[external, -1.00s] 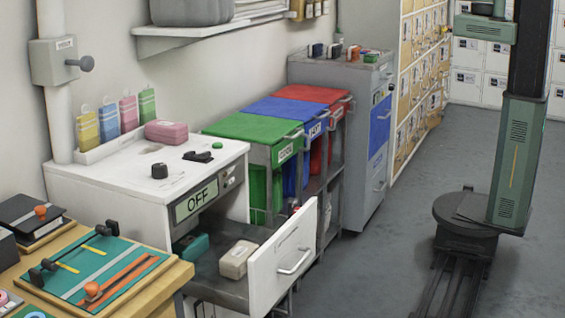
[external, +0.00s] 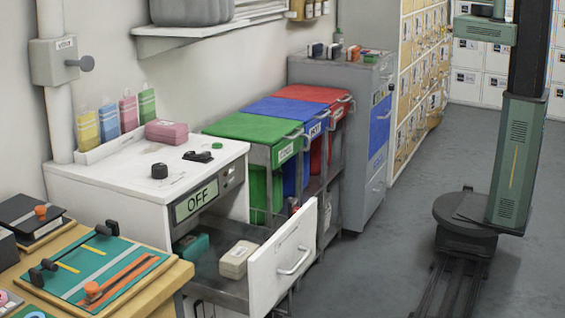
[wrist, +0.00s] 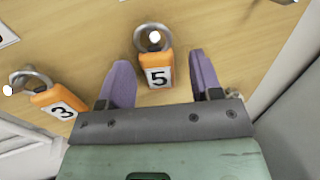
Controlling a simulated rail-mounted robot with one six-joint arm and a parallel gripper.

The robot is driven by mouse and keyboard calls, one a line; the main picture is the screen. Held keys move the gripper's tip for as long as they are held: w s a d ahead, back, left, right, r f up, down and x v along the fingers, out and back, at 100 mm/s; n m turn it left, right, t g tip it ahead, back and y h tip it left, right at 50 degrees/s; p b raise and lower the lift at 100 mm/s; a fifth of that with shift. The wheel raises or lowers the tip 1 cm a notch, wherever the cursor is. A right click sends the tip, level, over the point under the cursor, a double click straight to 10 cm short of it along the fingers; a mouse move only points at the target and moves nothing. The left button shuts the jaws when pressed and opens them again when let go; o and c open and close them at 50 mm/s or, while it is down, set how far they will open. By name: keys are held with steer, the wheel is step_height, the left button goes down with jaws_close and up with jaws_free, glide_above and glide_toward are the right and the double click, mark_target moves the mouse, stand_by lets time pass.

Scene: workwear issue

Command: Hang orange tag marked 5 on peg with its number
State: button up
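The orange tag marked 5 (wrist: 156,72) is in the upper middle of the wrist view, against a wooden surface. Its metal ring (wrist: 142,32) shows around a bright white round spot that looks like a peg end. My gripper (wrist: 162,75) has its two purple fingers apart, one on each side of the tag, with a visible gap on both sides. No number for that peg is readable here.
An orange tag marked 3 (wrist: 60,101), also with a ring around a white spot, is left of my gripper. A white label (wrist: 5,34) is cut off at upper left. In the external view a drawer (external: 282,262) stands open under the white cabinet top (external: 110,175).

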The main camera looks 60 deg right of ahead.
steer(key=s+a, duration=0.2)
steer(key=s, duration=0.9)
steer(key=s+d+f+m+g+h+b, duration=0.2)
steer(key=s+d+f+m+g+h, duration=0.6)
steer(key=m, duration=1.5)
steer(key=shift+s+a+f+m+g+y+b, duration=1.1)
steer(key=shift+s+f+m+g+y, duration=0.7)
steer(key=shift+s+f, duration=2)
steer(key=shift+s+a+f+m+g+y+b, duration=0.65)
steer(key=shift+s+f+m+g+y+b, duration=1.15)
steer(key=shift+s, duration=3.25)
steer(key=shift+s+a+f+m+g+y+b, duration=0.85)
steer(key=shift+s+f+m+g+y, duration=0.75)
steer(key=shift+s+f, duration=2.5)
steer(key=shift+s+r+m+t, duration=0.3)
steer(key=shift+r+m, duration=0.1)
steer(key=shift+m, duration=0.1)
